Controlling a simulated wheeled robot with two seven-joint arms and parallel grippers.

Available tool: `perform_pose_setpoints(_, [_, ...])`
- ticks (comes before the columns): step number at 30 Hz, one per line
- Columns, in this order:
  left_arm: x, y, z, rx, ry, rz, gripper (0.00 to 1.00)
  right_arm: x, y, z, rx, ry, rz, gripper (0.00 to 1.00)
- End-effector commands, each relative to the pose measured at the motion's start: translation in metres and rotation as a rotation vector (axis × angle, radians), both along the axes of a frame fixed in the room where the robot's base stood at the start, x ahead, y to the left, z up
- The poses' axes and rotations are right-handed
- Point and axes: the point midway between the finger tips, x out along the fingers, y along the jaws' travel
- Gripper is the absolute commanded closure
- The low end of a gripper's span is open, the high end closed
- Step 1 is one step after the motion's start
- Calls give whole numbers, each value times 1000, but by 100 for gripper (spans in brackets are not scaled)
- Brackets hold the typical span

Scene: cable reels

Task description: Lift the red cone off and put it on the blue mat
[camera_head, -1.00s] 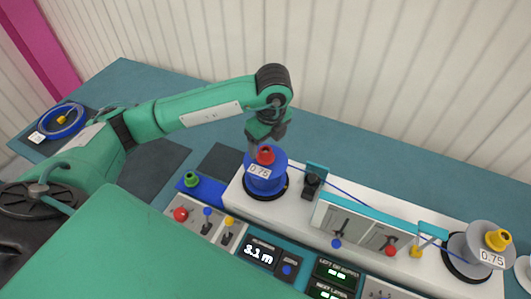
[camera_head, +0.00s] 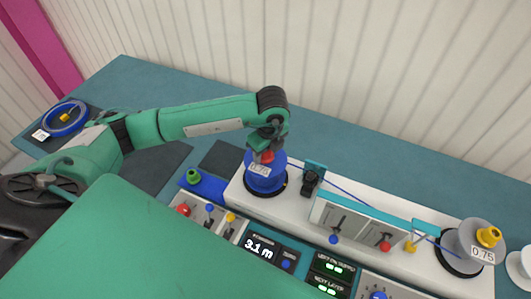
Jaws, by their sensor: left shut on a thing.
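The red cone (camera_head: 267,157) sits on top of the blue reel (camera_head: 265,176), which is labelled 0.75 and stands at the left end of the white machine. My left gripper (camera_head: 264,151) reaches down from above and is shut on the red cone; its fingers partly hide the cone. The blue mat (camera_head: 211,188) lies just left of the reel, with a green cone (camera_head: 193,176) on its left part. The right part of the mat is bare. My right gripper is not in view.
A blue cable (camera_head: 340,187) runs from the reel through a black guide (camera_head: 311,182) to the grey reel (camera_head: 466,246) with a yellow cone (camera_head: 488,236). Levers and a display (camera_head: 260,249) line the front. A blue coil (camera_head: 64,119) lies far left.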

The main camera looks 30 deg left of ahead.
Motion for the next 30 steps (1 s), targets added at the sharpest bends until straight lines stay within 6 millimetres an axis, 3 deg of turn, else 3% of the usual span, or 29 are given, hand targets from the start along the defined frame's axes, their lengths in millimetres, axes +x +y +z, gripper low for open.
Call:
perform_pose_setpoints(8, [0,0,2,-1,-2,0,77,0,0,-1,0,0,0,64])
perform_pose_setpoints(14, [1,0,18,-1,-4,0,77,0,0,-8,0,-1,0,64])
perform_pose_setpoints(24, [1,0,85,-1,-7,-3,77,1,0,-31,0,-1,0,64])
perform_pose_setpoints(30, [1,0,123,1,-6,-1,77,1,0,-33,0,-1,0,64])
